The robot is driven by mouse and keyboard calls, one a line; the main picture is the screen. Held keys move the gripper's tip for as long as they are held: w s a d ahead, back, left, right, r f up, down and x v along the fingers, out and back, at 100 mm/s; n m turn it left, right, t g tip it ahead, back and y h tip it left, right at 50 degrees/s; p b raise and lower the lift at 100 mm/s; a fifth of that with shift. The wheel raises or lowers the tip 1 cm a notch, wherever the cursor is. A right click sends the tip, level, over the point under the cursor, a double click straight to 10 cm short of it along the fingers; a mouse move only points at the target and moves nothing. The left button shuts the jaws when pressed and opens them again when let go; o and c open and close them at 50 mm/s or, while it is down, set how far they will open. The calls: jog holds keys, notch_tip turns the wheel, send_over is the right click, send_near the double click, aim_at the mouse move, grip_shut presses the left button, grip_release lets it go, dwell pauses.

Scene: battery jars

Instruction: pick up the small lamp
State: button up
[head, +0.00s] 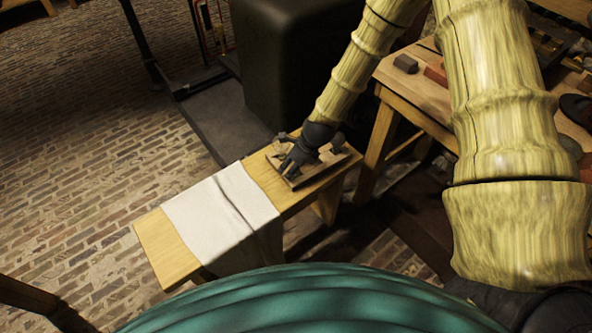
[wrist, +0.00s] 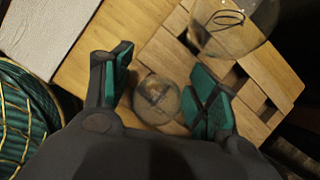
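A small round glass thing, which looks like the small lamp (wrist: 157,99), shows in the wrist view between the fingers of my gripper (wrist: 163,84). It is clear, with a darker part inside. The green-padded fingers are apart, with a gap visible on either side of the glass, so no grip shows. In the head view my gripper (head: 295,158) is low over a slatted wooden tray (head: 318,174) on a bench. The lamp cannot be made out there, as my gripper and arm cover that spot.
A larger clear glass vessel (wrist: 233,35) with a dark wire loop stands close beyond the right finger. A white cloth (head: 222,208) lies across the wooden bench (head: 168,252). A workbench (head: 425,92) with blocks stands to the right, and a dark cabinet (head: 300,70) behind.

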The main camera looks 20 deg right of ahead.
jog(key=c, duration=0.8)
